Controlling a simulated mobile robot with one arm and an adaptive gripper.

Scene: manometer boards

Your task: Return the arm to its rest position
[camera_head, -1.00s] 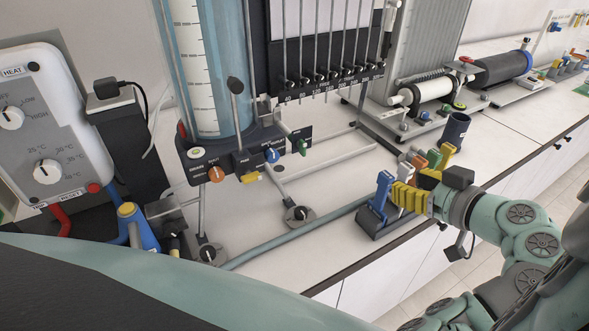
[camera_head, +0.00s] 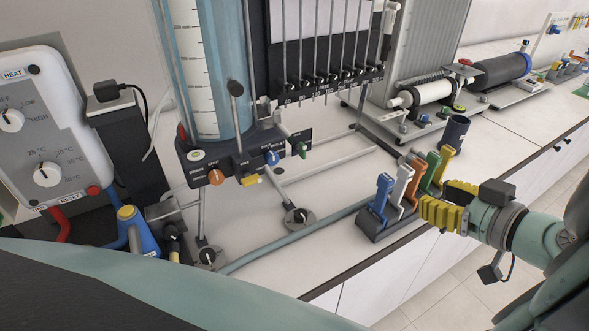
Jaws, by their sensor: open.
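My arm comes in from the right edge in the head view. My gripper (camera_head: 448,205) has yellow ribbed fingers and is open and empty. It is at the bench's front edge, just right of a dark rack (camera_head: 385,224). The rack holds several upright clips in a row: blue (camera_head: 382,193), white (camera_head: 401,185), orange (camera_head: 416,179), green (camera_head: 431,170) and yellow (camera_head: 443,165). The fingers overlap the rack's right side in the picture; I cannot tell whether they touch it.
The manometer board (camera_head: 330,82) and a clear column (camera_head: 210,70) stand at the back, with a control box (camera_head: 50,130) at left. A hose (camera_head: 292,243) lies along the bench. The floor at lower right is free.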

